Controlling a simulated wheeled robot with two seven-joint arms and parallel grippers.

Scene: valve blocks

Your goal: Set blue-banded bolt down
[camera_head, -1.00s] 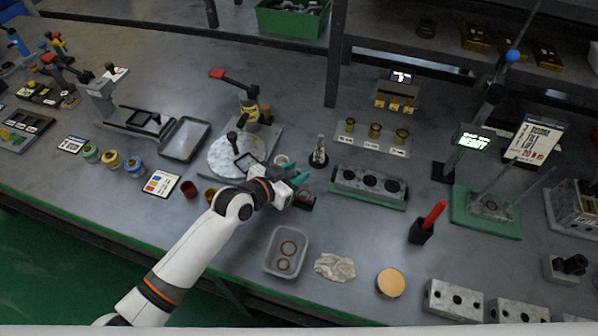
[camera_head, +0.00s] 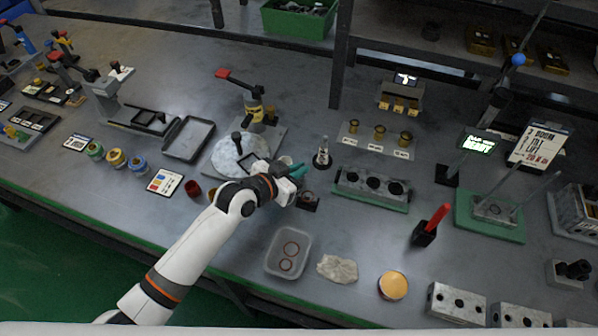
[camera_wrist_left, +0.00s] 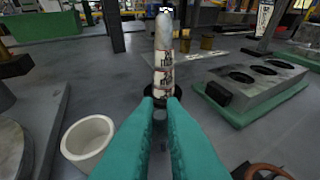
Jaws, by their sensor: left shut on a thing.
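My left gripper (camera_head: 298,170) is low over the middle of the bench, beside the round pale plate (camera_head: 232,158). In the left wrist view its two teal fingers (camera_wrist_left: 160,108) are nearly together, with a narrow gap between them. The fingers hide what they hold; no blue band shows, so I cannot make out the bolt itself. A white printed tube (camera_wrist_left: 164,62) stands upright in a dark base just beyond the fingertips; it also shows in the head view (camera_head: 322,150). A white cup (camera_wrist_left: 88,142) is left of the fingers. My right gripper is not in view.
A block with three holes (camera_head: 372,184) sits on a green mat to the right of the gripper. A grey tray with rings (camera_head: 272,262), a crumpled cloth (camera_head: 337,268) and a red-handled tool (camera_head: 430,226) are nearer the front. Colour-banded pots (camera_head: 115,158) stand at left.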

